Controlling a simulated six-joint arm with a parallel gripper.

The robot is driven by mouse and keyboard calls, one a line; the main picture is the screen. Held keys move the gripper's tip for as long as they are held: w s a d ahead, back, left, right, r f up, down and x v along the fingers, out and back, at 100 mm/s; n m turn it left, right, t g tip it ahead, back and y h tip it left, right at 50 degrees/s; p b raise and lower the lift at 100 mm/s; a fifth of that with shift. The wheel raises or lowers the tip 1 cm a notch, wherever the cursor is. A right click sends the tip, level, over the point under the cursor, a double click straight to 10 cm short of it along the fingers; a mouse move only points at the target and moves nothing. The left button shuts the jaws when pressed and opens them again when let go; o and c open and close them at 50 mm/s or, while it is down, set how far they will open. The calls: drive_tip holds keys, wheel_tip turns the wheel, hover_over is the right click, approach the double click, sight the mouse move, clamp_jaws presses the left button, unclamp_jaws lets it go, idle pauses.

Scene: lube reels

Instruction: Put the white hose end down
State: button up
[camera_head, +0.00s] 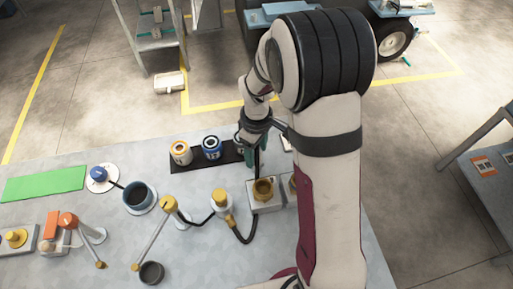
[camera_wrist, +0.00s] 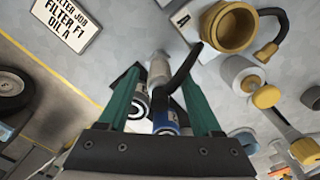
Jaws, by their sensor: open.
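My gripper (camera_head: 252,158) has its green fingers pointing down at the table, beside the black strip with cans; it also shows in the wrist view (camera_wrist: 160,85). The fingers stand apart. A pale, whitish cylinder (camera_wrist: 158,68), which looks like the white hose end, lies between the fingertips in the wrist view. A black hose (camera_wrist: 184,68) runs close beside it. I cannot tell whether either finger touches it. In the head view my arm and gripper hide most of this spot.
A yellow cup (camera_head: 263,188) on a pale block stands just in front of my gripper. A white can (camera_head: 181,152) and a blue can (camera_head: 212,147) stand on the black strip (camera_head: 195,163) to the left. Yellow-topped fittings (camera_head: 219,198) with a black hose lie nearby. A label card (camera_wrist: 66,26) lies beyond.

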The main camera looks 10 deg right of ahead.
wheel_tip(320, 180, up, 12)
drive_tip(key=s+a+r+m+y, duration=0.1)
drive_tip(key=s+m, duration=0.6)
drive_tip(key=s, duration=0.5)
drive_tip(key=s+a+r+m, duration=0.1)
drive_tip(key=s+m, duration=0.6)
drive_tip(key=s, duration=0.4)
drive_tip(key=shift+s+r+m+y, duration=0.25)
drive_tip(key=shift+s+m+y, duration=0.05)
drive_tip(key=shift+s+y, duration=0.1)
